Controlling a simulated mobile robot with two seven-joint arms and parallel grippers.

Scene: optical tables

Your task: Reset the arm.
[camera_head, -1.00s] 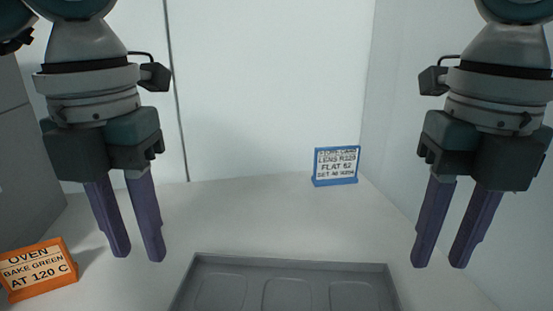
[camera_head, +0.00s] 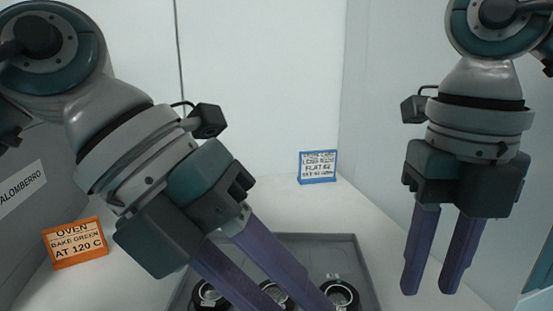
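My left gripper (camera_head: 290,296) reaches in from the left, tilted down to the right over the grey tray. Its purple fingers stand apart, and their tips run to the bottom edge of the picture, in front of the tray. I see nothing held between the visible parts of the fingers. My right gripper (camera_head: 425,291) hangs straight down at the right, beside the tray. Its fingers are apart with nothing between them.
The grey tray (camera_head: 352,246) holds dark round ringed parts, one of them (camera_head: 341,293) at the right. An orange oven sign (camera_head: 76,244) stands at left. A blue-framed sign (camera_head: 318,167) stands at the back. White walls close the back and right.

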